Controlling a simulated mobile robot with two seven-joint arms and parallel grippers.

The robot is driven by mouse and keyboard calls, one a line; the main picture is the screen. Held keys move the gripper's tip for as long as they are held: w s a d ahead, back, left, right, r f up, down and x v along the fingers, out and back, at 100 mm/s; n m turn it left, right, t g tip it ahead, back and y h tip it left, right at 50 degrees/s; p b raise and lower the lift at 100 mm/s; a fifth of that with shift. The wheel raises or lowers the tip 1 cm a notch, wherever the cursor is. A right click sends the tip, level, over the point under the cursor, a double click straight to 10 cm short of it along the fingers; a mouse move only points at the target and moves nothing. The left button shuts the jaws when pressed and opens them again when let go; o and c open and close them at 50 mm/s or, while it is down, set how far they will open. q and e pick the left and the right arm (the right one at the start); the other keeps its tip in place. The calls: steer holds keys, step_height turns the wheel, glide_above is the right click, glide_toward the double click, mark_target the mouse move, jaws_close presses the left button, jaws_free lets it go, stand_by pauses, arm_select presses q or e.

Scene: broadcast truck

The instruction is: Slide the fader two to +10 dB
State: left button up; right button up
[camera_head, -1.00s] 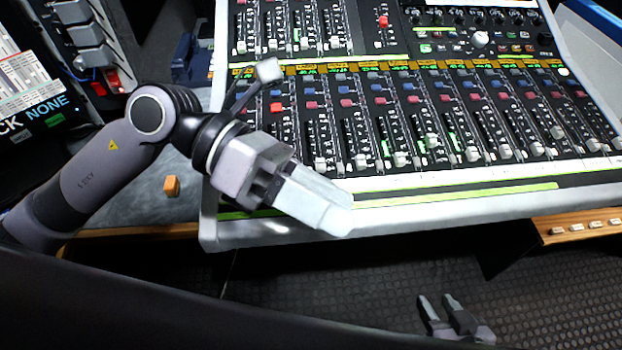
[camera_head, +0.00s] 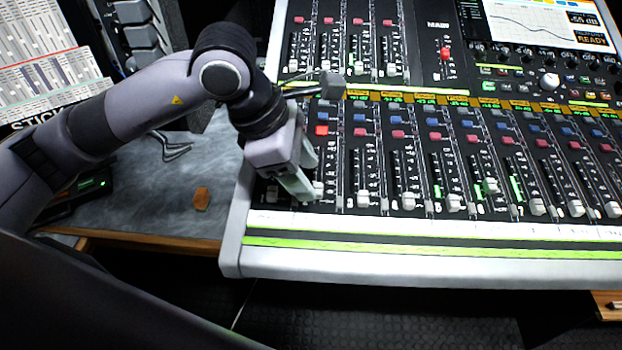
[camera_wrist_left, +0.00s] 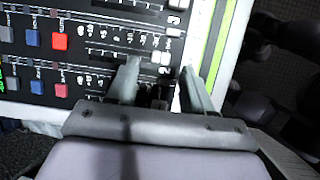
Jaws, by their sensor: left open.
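The mixing console (camera_head: 330,262) carries a row of channel strips with pale fader caps low in their slots. The cap of fader two (camera_head: 318,189) shows just right of my left gripper's fingers, near the bottom of its slot. My left gripper (camera_head: 307,177) is open and points down at the console's left end. In the left wrist view, the open fingers of my left gripper (camera_wrist_left: 160,72) reach toward the strip marked 2. The fader two cap is hard to make out there, and contact cannot be told. My right gripper is out of view.
The fader three cap (camera_head: 362,198) sits close on the right, with several more beyond. A small orange block (camera_head: 201,198) lies on the grey desk (camera_head: 150,205) left of the console. A screen (camera_head: 540,25) stands at the back right.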

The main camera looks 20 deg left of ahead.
mark_target(318, 191)
arm_select(q)
steer(key=shift+x, duration=1.45)
